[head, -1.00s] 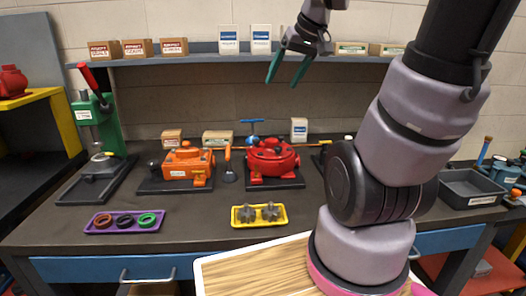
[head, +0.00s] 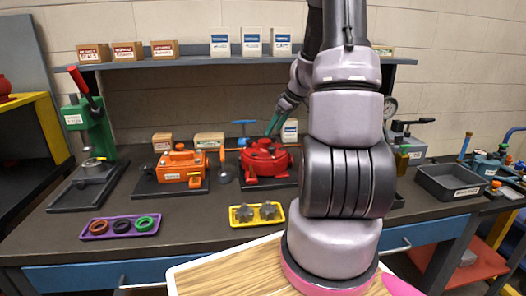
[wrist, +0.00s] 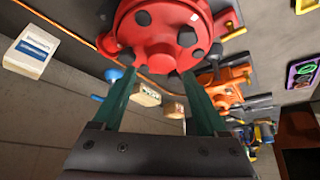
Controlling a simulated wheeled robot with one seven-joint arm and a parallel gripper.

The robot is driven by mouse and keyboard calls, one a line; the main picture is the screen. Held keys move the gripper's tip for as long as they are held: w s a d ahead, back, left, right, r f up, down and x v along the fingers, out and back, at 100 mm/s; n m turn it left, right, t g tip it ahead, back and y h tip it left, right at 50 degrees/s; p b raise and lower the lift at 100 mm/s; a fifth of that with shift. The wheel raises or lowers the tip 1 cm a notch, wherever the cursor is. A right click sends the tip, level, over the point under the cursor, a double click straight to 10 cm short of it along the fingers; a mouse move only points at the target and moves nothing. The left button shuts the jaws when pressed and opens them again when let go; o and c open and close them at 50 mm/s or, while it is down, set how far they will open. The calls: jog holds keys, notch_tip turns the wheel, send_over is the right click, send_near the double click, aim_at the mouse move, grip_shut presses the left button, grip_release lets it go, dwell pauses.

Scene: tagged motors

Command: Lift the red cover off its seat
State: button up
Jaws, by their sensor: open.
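The red cover (head: 266,157) is a round lid with dark spots on a red motor body, which stands on a black base plate (head: 268,183) near the middle of the bench. In the wrist view the red cover (wrist: 165,28) fills the top middle. My gripper (head: 273,126) is just above and behind the cover in the head view. Its two green fingers (wrist: 162,86) are apart with nothing between them, and their tips reach toward the cover's near edge in the wrist view. I cannot tell whether they touch it. The seat under the cover is hidden.
An orange motor (head: 182,167) stands left of the red one, with a screwdriver-like tool (head: 224,166) between them. A yellow tray (head: 257,214) with two gears lies in front. A blue T-handle (head: 243,126), small boxes (head: 209,140) and the shelf (head: 170,63) are behind.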

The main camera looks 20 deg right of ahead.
aim_at(265, 140)
jog(key=x, duration=0.8)
jog(key=shift+w+a+r, duration=0.1)
jog(key=shift+a+r, duration=0.05)
jog(key=shift+a, duration=0.05)
jog(key=shift+r, duration=0.1)
grip_shut()
